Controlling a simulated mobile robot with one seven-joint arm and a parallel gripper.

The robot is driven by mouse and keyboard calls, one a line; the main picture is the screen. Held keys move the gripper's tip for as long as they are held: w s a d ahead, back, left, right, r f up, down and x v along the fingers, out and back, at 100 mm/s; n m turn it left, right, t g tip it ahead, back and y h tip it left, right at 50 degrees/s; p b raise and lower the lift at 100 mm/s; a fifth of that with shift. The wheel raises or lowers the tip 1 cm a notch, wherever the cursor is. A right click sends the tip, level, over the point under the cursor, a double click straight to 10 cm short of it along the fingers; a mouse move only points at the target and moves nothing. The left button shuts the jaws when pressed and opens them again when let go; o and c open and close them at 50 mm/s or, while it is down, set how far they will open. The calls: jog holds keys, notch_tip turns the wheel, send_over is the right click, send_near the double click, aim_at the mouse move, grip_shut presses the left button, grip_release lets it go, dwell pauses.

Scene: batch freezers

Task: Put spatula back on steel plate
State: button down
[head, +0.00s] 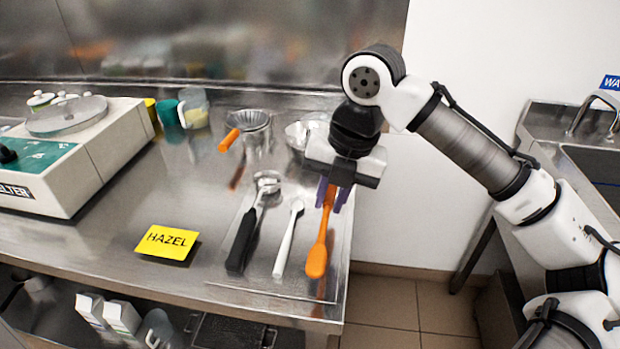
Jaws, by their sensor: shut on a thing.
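The orange spatula (318,252) hangs from my gripper (334,196), which is shut on its upper end. The spatula's broad orange end points toward the front edge of the table. The steel plate (225,280) lies flat on the steel table, and the spatula is over or on its right side. I cannot tell whether the spatula touches the plate. A black-handled scoop (243,240) and a white spatula (288,238) lie side by side on the plate, left of the orange spatula.
A metal strainer cup with an orange handle (250,122) and a steel bowl (305,133) stand behind. A white melter machine (85,150) is at the left. The table's right edge is close to my gripper.

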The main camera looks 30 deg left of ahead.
aim_at(325, 222)
jog(key=shift+w+a, duration=0.15)
jog(key=shift+a, duration=0.35)
jog(key=shift+f, duration=0.15)
jog(key=b+x, duration=0.3)
jog(key=d+b+x, duration=0.1)
jog(key=b+x, duration=0.2)
jog(key=b, duration=0.1)
jog(key=shift+w+d+f, duration=0.1)
jog(key=shift+w+f, duration=0.05)
jog(key=shift+f, duration=0.15)
jog(key=shift+f+b, duration=0.4)
jog(key=shift+f, duration=0.1)
jog(key=shift+f, duration=0.35)
